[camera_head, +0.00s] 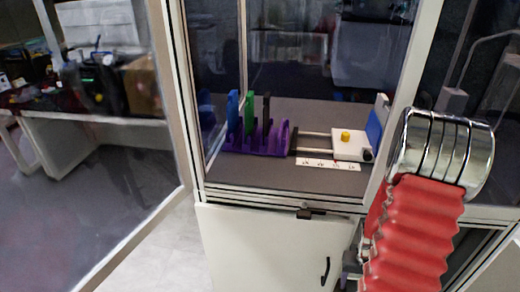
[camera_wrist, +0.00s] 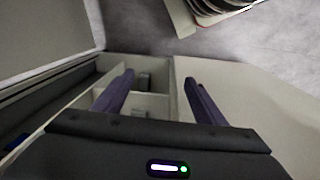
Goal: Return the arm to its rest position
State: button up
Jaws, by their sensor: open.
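My gripper (camera_wrist: 158,90) shows in the wrist view with its two dark fingers spread apart and nothing between them. Below and beyond the fingers are a pale cabinet-like structure and a grey floor. In the head view, part of my arm, with a red ribbed sleeve and a shiny metal ringed joint, rises at the right in front of the cabinet. The gripper itself does not show in the head view.
A glass-fronted cabinet (camera_head: 280,215) holds a purple rack (camera_head: 262,140) with blue, green and black upright pieces. A white device (camera_head: 350,145) with a yellow knob stands beside it. An open glass door (camera_head: 160,80) is at left. A white cupboard (camera_head: 265,250) is below.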

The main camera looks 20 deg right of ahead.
jog(key=w+a+r+n+t, duration=0.1)
jog(key=a+r+n+t, duration=0.2)
jog(key=a+r, duration=1.2)
jog(key=a+r+n+t, duration=0.2)
jog(key=a+r+n, duration=0.1)
jog(key=a+r, duration=1.3)
notch_tip(320, 180, up, 5)
jog(key=shift+w+a+r+n+t+y, duration=0.1)
jog(key=shift+w+a+n+t+y, duration=0.15)
jog(key=shift+w+n+t+y, duration=0.15)
